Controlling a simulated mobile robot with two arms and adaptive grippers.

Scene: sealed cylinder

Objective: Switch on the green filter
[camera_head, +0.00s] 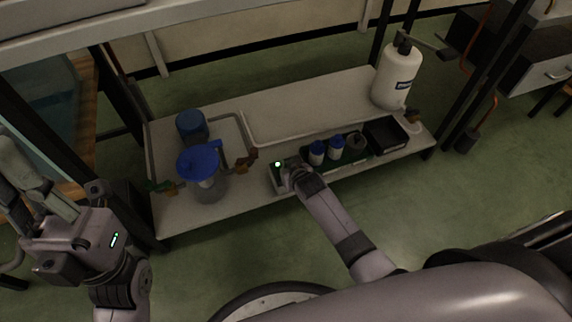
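A small pale box (275,178) with a lit green spot on top (278,165) stands near the front edge of the low shelf. My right gripper (293,176) is at the right side of this box, close to or touching it. Its fingers are too small and too hidden to tell open from shut. I cannot tell for sure whether this box is the green filter's switch.
Right of the box, a dark green tray (322,168) holds blue-capped bottles (336,148). Beyond it are a black bin (386,135) and a large white bottle (397,77). A blue container (191,126) and pipes stand at left. The shelf's back middle is mostly free.

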